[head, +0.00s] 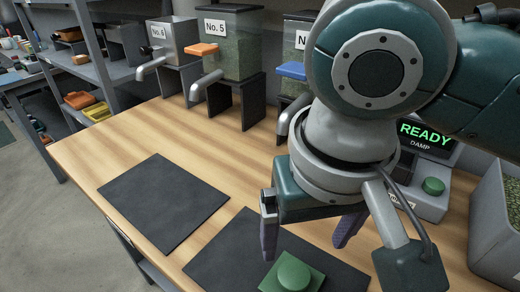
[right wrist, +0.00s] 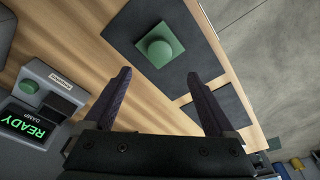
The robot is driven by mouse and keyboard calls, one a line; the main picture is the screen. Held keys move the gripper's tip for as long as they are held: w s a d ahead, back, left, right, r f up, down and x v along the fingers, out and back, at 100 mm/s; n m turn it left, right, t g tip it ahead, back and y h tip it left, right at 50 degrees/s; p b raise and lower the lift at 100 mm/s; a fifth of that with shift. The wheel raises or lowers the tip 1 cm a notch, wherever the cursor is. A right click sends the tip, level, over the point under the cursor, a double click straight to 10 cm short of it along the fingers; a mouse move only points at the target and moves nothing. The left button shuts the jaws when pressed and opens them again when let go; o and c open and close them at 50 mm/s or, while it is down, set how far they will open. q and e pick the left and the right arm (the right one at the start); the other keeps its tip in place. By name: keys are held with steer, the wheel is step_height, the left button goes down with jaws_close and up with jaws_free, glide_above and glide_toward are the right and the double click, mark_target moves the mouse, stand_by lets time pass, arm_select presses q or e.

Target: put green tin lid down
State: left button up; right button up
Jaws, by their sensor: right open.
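The green tin lid (head: 290,277) is square with a round raised knob. It lies flat on the near dark mat (head: 225,262) at the bottom of the head view. In the right wrist view the lid (right wrist: 172,40) is whole, and nothing covers it. My right gripper (head: 304,243) is open and empty, with its two dark fingers pointing down. It hangs apart from the lid, on the side towards the machine. In the right wrist view the lid lies beyond the open fingertips (right wrist: 158,76). My left gripper is not in view.
A second dark mat (head: 165,203) lies bare on the wooden table (head: 90,155). Dispensers, including No. 5 (head: 237,45), stand along the back. A machine with a READY display (head: 425,134) and green button (head: 433,186) stands right, beside a grey bin (head: 490,250) of green beans.

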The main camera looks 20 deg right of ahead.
steer(key=s+a+n+y, duration=0.2)
steer(key=s+a+y, duration=0.1)
steer(key=s, duration=0.2)
steer(key=s+d+f+n+t+h, duration=0.1)
steer(key=s+d+h, duration=0.1)
steer(key=s+d, duration=0.5)
steer(key=d, duration=0.3)
steer(key=shift+s+t, duration=0.2)
steer(key=shift+t, duration=0.2)
